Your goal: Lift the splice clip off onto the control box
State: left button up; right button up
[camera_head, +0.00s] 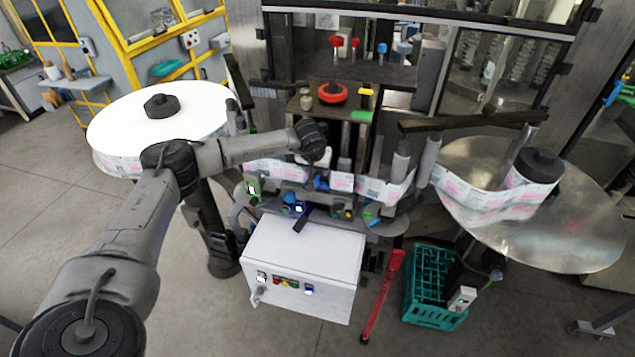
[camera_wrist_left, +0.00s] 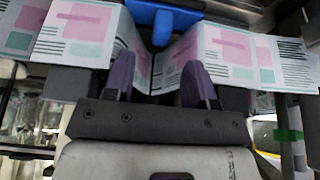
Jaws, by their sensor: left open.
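The splice clip is blue and sits on the printed label web; in the head view the clip (camera_head: 322,182) shows as a small blue patch just below my left gripper (camera_head: 317,160). In the left wrist view the clip (camera_wrist_left: 163,18) is at the top middle, over a fold in the web. My left gripper (camera_wrist_left: 160,88) is open there, its two purple-grey fingers apart and empty, pointing toward the web with the clip just beyond the tips. The control box (camera_head: 302,248) is white, with coloured buttons on its front, and stands below the web in front of the machine. Its top is mostly bare.
The label web (camera_head: 385,190) runs across rollers between a white reel (camera_head: 200,112) at left and a metal disc (camera_head: 590,215) at right. A teal crate (camera_head: 425,310) and a red bar (camera_head: 383,295) are right of the control box.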

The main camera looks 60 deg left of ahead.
aim_at(318, 175)
pick_arm(q)
jog(key=shift+p+x, duration=0.6)
jog(key=shift+x, duration=2.3)
grip_shut()
